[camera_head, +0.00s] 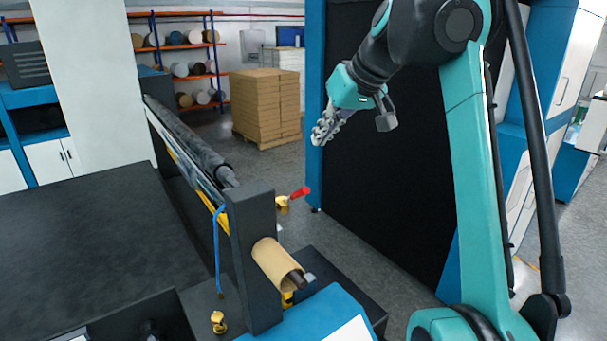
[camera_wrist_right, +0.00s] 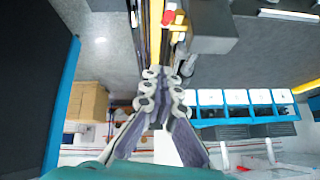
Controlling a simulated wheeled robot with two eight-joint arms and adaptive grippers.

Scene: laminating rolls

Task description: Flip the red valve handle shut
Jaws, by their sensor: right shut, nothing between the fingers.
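The red valve handle (camera_head: 299,193) sticks out to the right from a brass valve (camera_head: 282,203) beside the dark post of the machine. In the right wrist view the red handle (camera_wrist_right: 168,17) is near the top edge, with brass fittings next to it. My right gripper (camera_head: 318,138) hangs above and to the right of the handle, clearly apart from it. Its fingers (camera_wrist_right: 160,72) are together and empty in the wrist view. My left gripper does not show in the head view.
A dark post (camera_head: 252,260) holds a cardboard core (camera_head: 277,263). A grey roller (camera_head: 190,137) runs back from it. A dark panel with a blue frame (camera_head: 315,100) stands behind my right arm. Stacked cartons (camera_head: 265,105) stand at the back. Grey floor is free between.

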